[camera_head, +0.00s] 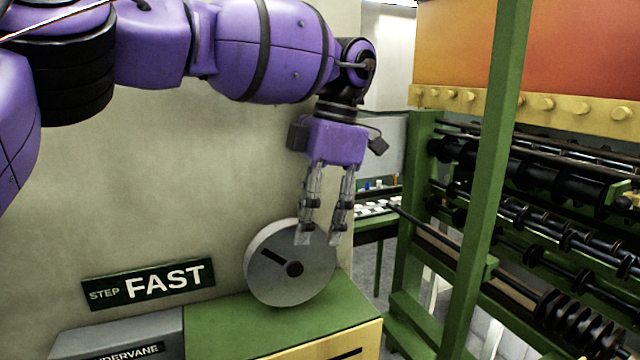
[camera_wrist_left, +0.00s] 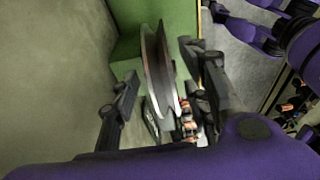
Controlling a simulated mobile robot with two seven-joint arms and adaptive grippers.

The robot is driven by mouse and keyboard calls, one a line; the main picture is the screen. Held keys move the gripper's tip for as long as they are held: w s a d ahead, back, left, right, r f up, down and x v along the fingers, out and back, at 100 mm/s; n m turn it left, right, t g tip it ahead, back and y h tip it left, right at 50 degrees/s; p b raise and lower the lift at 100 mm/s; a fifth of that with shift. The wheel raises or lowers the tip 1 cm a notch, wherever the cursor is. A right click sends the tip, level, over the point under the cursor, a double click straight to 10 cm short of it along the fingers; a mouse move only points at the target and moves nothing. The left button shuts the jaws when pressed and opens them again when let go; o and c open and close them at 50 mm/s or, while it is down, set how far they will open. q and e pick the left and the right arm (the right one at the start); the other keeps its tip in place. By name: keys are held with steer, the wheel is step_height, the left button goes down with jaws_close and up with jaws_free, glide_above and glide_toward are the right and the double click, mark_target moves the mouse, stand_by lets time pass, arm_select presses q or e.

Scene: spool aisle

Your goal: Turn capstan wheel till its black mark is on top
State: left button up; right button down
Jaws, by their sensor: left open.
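The capstan wheel (camera_head: 278,285) is a grey metal disc with a dark hub, standing upright above the green cabinet top by the wall. Its black mark (camera_head: 272,257) is a short bar on the face, pointing to the upper left of the hub. My left gripper (camera_head: 320,238) hangs downward at the wheel's upper right rim, open. In the left wrist view the wheel (camera_wrist_left: 158,75) shows nearly edge-on between the two spread fingers; I cannot tell whether either finger touches it. My right gripper is not in view.
A green-topped cabinet (camera_head: 225,322) is under the wheel. A sign reading "STEP FAST" (camera_head: 150,284) is on the wall to the left. A green machine frame (camera_head: 480,190) with black rollers stands at the right. A grey box (camera_head: 125,335) is at the lower left.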

arm_select(q)
steer(key=v, duration=0.9)
steer(key=shift+r, duration=0.15)
steer(key=shift+d, duration=0.1)
